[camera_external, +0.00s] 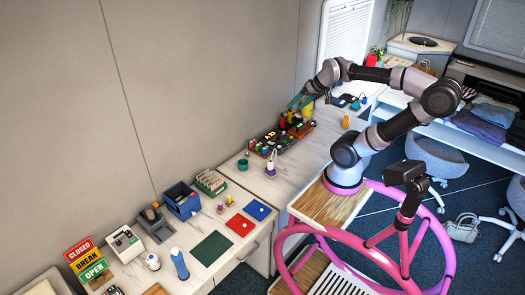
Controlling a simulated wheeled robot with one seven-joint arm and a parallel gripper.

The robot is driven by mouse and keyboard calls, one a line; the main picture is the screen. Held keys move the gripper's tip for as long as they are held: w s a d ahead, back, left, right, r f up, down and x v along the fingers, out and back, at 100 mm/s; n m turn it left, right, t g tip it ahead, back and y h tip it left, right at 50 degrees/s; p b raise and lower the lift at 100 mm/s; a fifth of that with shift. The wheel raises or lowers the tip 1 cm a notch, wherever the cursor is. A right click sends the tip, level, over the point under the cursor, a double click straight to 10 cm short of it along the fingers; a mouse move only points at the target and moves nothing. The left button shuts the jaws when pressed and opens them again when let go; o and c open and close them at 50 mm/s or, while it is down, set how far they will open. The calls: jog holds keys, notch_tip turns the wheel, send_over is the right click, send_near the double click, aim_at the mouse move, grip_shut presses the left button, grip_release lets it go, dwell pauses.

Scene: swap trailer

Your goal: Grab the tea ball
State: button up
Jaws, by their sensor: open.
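I cannot pick out the tea ball for certain; the small items on the counter are too small to tell. My gripper (298,102) is at the end of my arm, over the far part of the counter (297,168) by the wall. Its fingers are teal and small in view; it is open, and I see nothing held in it. Below it stand a dark rack with several colourful small items (278,140) and a group of orange and dark items (300,124). A yellow item (308,110) shows right beside the gripper.
A teal cup (243,164) and a purple-based bottle (271,166) stand mid-counter. Nearer are a blue bin (182,203), blue pad (257,209), red pad (240,224), dark green mat (211,248) and stacked signs (86,262). Grey chairs (436,157) stand right.

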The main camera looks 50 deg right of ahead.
jog(key=c, duration=0.3)
